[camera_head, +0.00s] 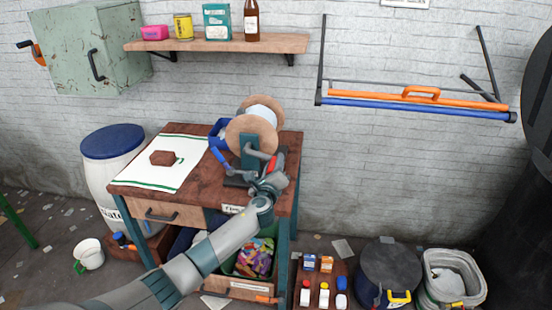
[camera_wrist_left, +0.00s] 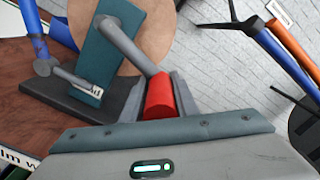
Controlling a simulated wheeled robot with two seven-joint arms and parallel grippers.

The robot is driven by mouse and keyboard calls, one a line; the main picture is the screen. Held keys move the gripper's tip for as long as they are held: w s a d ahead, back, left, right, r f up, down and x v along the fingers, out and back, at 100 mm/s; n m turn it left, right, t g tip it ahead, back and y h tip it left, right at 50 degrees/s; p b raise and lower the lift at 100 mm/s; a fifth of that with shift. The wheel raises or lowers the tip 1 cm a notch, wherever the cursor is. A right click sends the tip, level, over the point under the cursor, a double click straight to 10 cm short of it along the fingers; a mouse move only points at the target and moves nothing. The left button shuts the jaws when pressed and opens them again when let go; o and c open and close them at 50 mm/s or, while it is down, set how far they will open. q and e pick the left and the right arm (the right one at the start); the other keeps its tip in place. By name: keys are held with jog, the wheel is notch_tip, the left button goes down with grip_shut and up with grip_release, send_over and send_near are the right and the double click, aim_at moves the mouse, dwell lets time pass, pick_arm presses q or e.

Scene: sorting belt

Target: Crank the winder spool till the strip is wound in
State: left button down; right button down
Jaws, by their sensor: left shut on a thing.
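The winder spool (camera_head: 253,132) has round wooden flanges with white material around its core, on a teal upright stand at the back right of the wooden table. Its grey crank arm (camera_wrist_left: 128,45) ends in a red handle (camera_wrist_left: 159,97). My left gripper (camera_head: 271,180) is shut on the red handle, with a finger on each side of it in the wrist view. My right gripper is not in view.
A blue bent part (camera_head: 219,150) stands left of the spool. A shelf (camera_head: 220,44) with containers is on the wall above. A blue-lidded drum (camera_head: 113,142) stands left of the table; bottles, a dark bin (camera_head: 390,270) and a grey bucket (camera_head: 452,280) are at the lower right.

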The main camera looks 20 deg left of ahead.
pick_arm(q)
jog(key=shift+a+f+m, duration=0.3)
jog(key=shift+f+m, duration=0.15)
jog(key=shift+m, duration=0.25)
jog(key=shift+a+f+m, duration=0.3)
jog(key=shift+f+m, duration=0.15)
jog(key=shift+m, duration=0.25)
jog(key=c, duration=1.5)
grip_release()
jog(key=shift+o, duration=0.2)
jog(key=shift+s+f, duration=0.1)
jog(key=shift+s+f, duration=0.1)
jog(key=shift+f, duration=0.05)
jog(key=b+v, duration=0.2)
jog(key=v, duration=1.5)
jog(key=shift+s, duration=0.1)
